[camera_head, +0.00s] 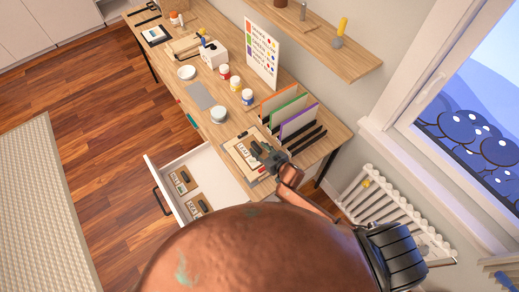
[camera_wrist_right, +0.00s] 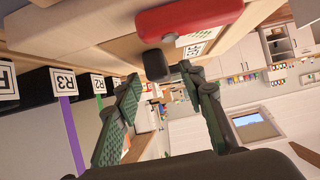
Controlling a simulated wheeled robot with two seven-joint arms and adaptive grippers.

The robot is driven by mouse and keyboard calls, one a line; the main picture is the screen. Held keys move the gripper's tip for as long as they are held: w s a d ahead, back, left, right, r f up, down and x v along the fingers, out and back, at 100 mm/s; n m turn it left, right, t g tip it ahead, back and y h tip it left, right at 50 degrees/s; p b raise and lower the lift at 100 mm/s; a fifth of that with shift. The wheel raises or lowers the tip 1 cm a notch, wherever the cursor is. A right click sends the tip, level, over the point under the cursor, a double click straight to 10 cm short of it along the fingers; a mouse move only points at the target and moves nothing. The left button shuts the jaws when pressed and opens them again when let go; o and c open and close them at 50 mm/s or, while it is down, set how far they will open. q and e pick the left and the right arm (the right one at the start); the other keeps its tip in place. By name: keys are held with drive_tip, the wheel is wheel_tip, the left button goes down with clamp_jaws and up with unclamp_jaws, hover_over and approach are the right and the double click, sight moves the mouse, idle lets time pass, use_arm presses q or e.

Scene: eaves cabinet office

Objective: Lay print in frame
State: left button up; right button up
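A pale wooden frame-like board (camera_head: 235,161) lies on the desk near its right end, with a lettered card (camera_head: 242,147) on it. I cannot tell whether this card is the print. My right gripper (camera_head: 262,150) is low over the right side of the board and partly hides it. In the right wrist view its green fingers (camera_wrist_right: 160,85) stand apart, with no thing clearly held between them. A red piece (camera_wrist_right: 188,18) and a small dark block (camera_wrist_right: 186,71) show beyond the fingertips. My left gripper is not in view.
An open drawer (camera_head: 158,178) below holds labelled items. A rack with coloured dividers (camera_head: 290,118) stands behind the board. Its R2 and R3 labels (camera_wrist_right: 66,80) show in the wrist view. Paint jars (camera_head: 247,97), a round tub (camera_head: 218,114) and a grey sheet (camera_head: 200,95) lie further left.

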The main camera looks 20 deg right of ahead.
drive_tip(key=shift+s, duration=0.1)
drive_tip(key=v, duration=1.2)
drive_tip(key=shift+d, duration=0.1)
